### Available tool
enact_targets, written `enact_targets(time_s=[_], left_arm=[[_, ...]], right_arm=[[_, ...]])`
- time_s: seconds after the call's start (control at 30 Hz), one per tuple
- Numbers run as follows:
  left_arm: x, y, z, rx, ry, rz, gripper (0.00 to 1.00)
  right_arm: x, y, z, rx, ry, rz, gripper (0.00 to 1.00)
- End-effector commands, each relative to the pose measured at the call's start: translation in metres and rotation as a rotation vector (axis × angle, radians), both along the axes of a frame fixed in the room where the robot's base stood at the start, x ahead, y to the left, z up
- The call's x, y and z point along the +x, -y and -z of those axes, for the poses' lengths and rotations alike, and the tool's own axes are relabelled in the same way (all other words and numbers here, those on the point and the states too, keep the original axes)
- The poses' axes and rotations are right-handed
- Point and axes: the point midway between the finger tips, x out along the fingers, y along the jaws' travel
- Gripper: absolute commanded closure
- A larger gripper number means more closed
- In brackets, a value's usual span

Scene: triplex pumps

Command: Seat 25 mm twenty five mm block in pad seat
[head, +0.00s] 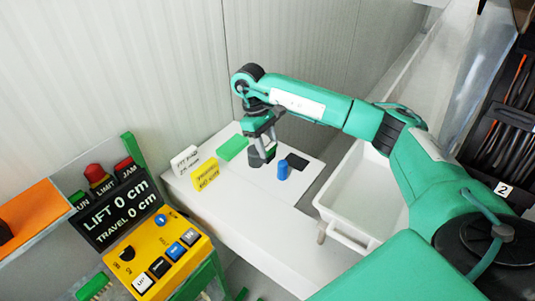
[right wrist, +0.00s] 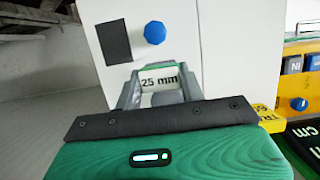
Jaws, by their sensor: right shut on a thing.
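My right gripper (head: 263,155) points down over the white board and is shut on the 25 mm block (right wrist: 160,79). In the right wrist view the block's white face reads "25 mm", with a green edge above, between the two fingers. In the head view the fingers mostly hide it. A dark square (head: 297,161), which looks like the pad seat, lies on the board to the right of the gripper. It also shows in the right wrist view (right wrist: 115,41), bare and apart from the block. I cannot tell whether the block touches the board. My left gripper is not in view.
A blue knob (head: 283,172) stands between the gripper and the dark square's near side. A green block (head: 232,148) lies left of the gripper. White and yellow signs (head: 206,176) stand at the board's left. A white bin (head: 345,232) is at right, a yellow control panel (head: 158,255) at front left.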

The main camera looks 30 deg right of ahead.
Motion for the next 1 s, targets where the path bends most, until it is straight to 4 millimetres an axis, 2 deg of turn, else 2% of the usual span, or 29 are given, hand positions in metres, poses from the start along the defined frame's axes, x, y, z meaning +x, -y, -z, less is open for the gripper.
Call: enact_targets(time_s=[0.27,0.5,0.87,0.9,0.97,1.0], left_arm=[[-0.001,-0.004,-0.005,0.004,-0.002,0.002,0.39],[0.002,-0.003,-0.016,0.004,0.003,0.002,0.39],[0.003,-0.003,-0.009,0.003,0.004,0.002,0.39],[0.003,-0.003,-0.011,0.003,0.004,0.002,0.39],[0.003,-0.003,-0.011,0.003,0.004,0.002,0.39],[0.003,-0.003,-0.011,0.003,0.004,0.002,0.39]], right_arm=[[-0.001,0.0,0.016,0.001,-0.002,0.002,0.83],[0.0,0.0,0.044,0.0,-0.001,0.001,0.83],[0.0,0.0,0.05,-0.001,0.0,0.001,0.83],[0.0,0.0,0.048,-0.001,0.0,0.001,0.53],[0.0,0.0,0.047,-0.001,0.0,0.001,0.41],[0.0,0.0,0.047,0.0,0.0,0.001,0.39]])
